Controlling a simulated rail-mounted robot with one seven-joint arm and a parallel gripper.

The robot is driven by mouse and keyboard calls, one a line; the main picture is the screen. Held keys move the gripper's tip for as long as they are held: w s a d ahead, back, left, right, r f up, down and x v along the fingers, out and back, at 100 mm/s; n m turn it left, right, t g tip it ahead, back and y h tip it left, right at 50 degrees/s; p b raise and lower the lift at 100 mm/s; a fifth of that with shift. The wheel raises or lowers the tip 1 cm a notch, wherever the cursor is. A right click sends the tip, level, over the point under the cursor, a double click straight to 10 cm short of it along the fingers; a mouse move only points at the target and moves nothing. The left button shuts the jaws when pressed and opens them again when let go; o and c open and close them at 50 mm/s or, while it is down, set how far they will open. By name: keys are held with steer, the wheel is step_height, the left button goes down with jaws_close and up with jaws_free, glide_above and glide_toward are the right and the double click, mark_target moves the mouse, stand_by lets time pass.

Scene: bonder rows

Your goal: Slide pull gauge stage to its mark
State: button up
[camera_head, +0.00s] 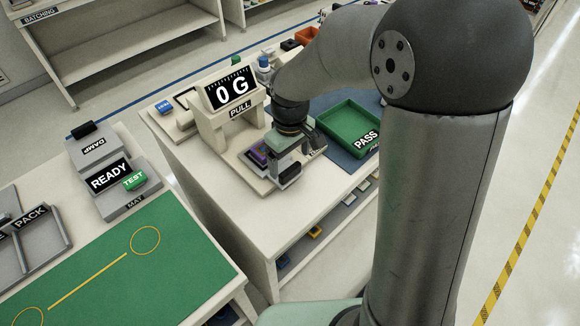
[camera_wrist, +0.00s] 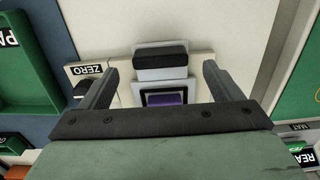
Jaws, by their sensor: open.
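The pull gauge (camera_head: 229,100) stands on the middle bench, its display reading "0 G" above a "PULL" label. Its stage (camera_head: 259,154) is a small pale slide at the gauge's foot, carrying a purple part in a dark frame. The stage has a black handle block (camera_head: 291,173) at its front end. In the wrist view the handle (camera_wrist: 160,61) and the purple part (camera_wrist: 167,98) lie between my fingers. My gripper (camera_head: 313,150) is open over the stage, and the fingers (camera_wrist: 161,80) stand apart on both sides without visible contact. I cannot make out the mark.
A green "PASS" tray (camera_head: 352,118) sits on a blue mat right of the gauge. A "ZERO" label with a dark knob (camera_wrist: 80,89) is beside the stage. A "READY" tester (camera_head: 109,178) and green mat (camera_head: 120,270) occupy the left bench.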

mark_target(290, 169)
steer(key=shift+f, duration=2.35)
